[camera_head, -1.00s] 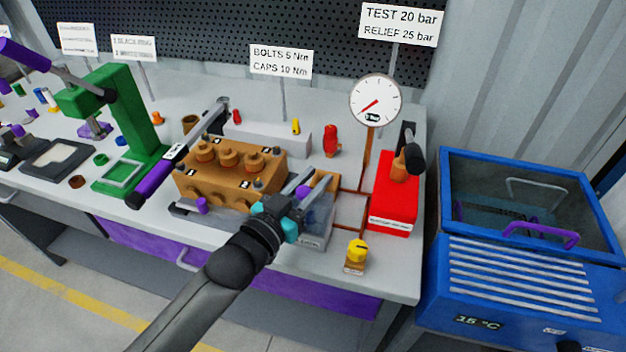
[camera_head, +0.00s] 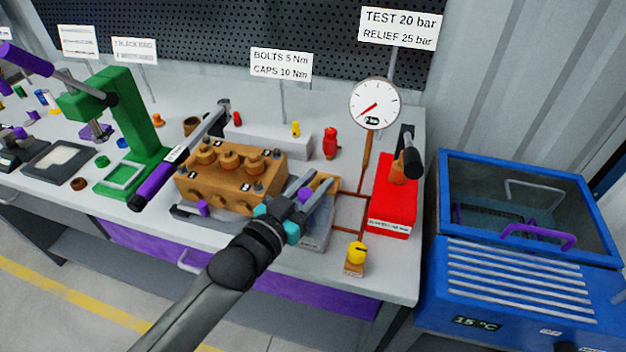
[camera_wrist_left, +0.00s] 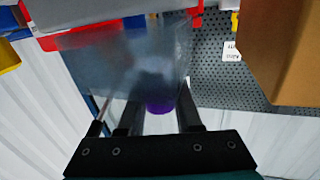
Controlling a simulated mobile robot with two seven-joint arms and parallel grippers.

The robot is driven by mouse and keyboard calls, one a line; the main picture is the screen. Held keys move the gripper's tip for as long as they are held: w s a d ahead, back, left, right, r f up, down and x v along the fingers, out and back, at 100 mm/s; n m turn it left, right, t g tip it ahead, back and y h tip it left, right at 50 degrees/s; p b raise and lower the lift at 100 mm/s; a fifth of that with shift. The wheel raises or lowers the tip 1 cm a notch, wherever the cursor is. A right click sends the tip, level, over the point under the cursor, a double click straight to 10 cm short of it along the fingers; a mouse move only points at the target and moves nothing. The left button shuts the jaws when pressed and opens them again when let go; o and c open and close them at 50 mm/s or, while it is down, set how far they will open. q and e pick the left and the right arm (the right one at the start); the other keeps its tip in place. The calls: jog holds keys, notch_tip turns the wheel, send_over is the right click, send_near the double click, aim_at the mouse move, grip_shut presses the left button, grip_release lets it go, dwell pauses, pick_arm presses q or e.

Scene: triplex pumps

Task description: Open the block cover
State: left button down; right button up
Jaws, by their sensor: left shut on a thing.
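The brown pump block (camera_head: 228,180), with round caps on top, sits on the bench at the middle of the head view. A translucent grey cover (camera_head: 318,226) is at its right end. The cover also shows in the left wrist view (camera_wrist_left: 115,55) as a see-through panel above the fingers. My left gripper (camera_head: 303,197) is shut on the cover's purple knob (camera_wrist_left: 160,107), which shows between its fingers in the left wrist view (camera_wrist_left: 158,112). My gripper and forearm hide part of the cover and block. My right gripper is not in view.
A red test unit (camera_head: 393,200) with a lever and a gauge (camera_head: 375,103) stand right of the block. A yellow-topped part (camera_head: 356,254) is near the front edge. A purple-handled wrench (camera_head: 157,183) and green press (camera_head: 135,125) are left. A blue bath (camera_head: 530,240) stands farther right.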

pick_arm(q)
jog(key=d+m+p, duration=0.1)
jog(key=p, duration=0.1)
jog(key=s+d+r+m+y+p, duration=0.1)
jog(key=m+p, duration=0.1)
jog(key=p, duration=0.1)
jog(key=d+m+g+p, duration=0.1)
jog(key=p, duration=0.2)
jog(key=shift+s+d+r+m, duration=0.15)
jog(key=shift+d+r+m, duration=0.15)
jog(key=shift+r+m, duration=0.1)
jog(key=s+d+f+m+y+p, duration=0.1)
jog(key=d+f+m+y+p, duration=0.1)
jog(key=d+m, duration=0.3)
jog(key=shift+s+d+f+m+y, duration=0.25)
jog(key=shift+s+m+y, duration=0.15)
jog(key=shift+m+y, duration=0.45)
jog(key=c, duration=0.6)
grip_release()
jog(key=shift+f, duration=0.1)
